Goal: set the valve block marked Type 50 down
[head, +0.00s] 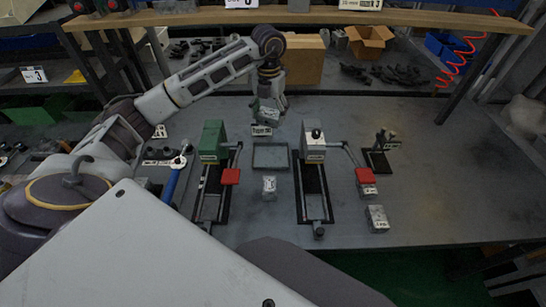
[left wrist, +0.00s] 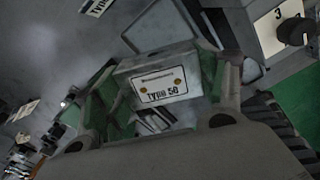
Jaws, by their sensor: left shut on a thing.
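The valve block marked Type 50 (left wrist: 165,72) is grey, and its label faces the camera in the left wrist view. It sits between the green-padded fingers of my left gripper (left wrist: 155,95), which is shut on it. In the head view my left gripper (head: 268,103) points down at the back of the bench, behind the shallow grey tray (head: 288,158). The held block (head: 268,115) shows there close to a small white label plate (head: 262,131) on the bench. I cannot tell whether the block touches the bench. My right gripper is out of view.
A fixture with a green block (head: 213,139) stands left of the tray, and one with a pale block (head: 313,152) right of it. Loose grey blocks lie in front (head: 269,187) and at right (head: 377,219). A cardboard box (head: 304,62) stands behind.

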